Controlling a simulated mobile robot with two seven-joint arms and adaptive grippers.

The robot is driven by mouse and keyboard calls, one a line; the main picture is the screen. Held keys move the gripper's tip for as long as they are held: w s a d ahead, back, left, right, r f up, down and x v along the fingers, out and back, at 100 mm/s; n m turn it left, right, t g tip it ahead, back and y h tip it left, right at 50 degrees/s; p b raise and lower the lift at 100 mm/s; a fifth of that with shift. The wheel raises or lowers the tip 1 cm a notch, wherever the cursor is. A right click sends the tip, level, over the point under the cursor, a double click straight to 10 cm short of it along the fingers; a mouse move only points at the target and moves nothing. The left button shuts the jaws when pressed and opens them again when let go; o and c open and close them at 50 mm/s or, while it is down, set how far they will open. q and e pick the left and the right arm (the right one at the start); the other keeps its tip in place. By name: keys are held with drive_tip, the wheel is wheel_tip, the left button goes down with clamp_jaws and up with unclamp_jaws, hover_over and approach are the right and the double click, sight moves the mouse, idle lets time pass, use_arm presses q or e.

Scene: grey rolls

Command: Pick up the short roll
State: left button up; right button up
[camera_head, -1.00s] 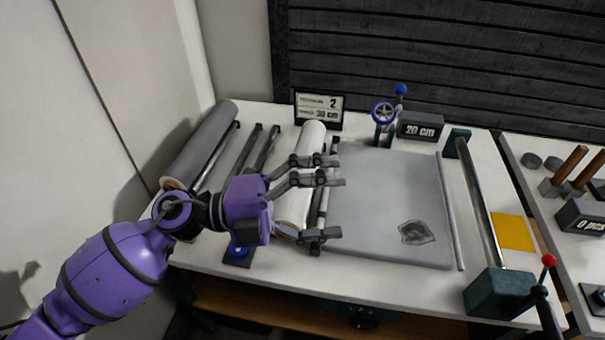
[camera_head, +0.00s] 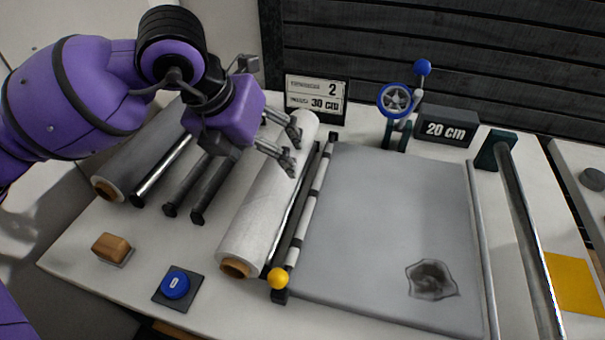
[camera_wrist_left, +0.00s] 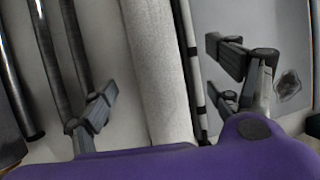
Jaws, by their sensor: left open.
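Two rolls lie on the white table. A long pale grey-white roll (camera_head: 262,215) with a brown core end lies in the middle. A darker grey roll (camera_head: 135,160) lies at the left, partly hidden behind my left arm. I cannot tell surely which is the shorter. My left gripper (camera_head: 262,148) is open above the pale roll's upper half, its visible fingers over the roll's right side. In the left wrist view the pale roll (camera_wrist_left: 162,80) passes between the spread fingers, with nothing gripped. My right gripper is not in view.
Dark bars (camera_head: 195,185) lie between the rolls. A grey mat (camera_head: 390,210) with a dark patch is at the right. A yellow-knobbed bar (camera_head: 278,278) runs along the pale roll. A blue button (camera_head: 175,285) and wooden block (camera_head: 111,247) sit in front. Signs stand behind.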

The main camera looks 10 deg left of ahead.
sight(271, 168)
use_arm(q)
drive_tip(key=shift+w+f, duration=0.15)
drive_tip(key=shift+f, duration=0.5)
drive_tip(key=x, duration=0.6)
drive_tip(key=shift+w+a+f, duration=0.1)
drive_tip(key=shift+a+f, duration=0.1)
drive_tip(key=shift+f, duration=0.2)
drive_tip(key=shift+w+d+f, duration=0.1)
drive_tip(key=shift+f, duration=0.15)
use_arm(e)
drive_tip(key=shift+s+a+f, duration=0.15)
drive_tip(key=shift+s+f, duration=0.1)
use_arm(q)
drive_tip(key=shift+c, duration=0.5)
drive_tip(key=shift+r, duration=0.1)
drive_tip(key=c, duration=1.5)
drive_tip(key=shift+c, duration=0.2)
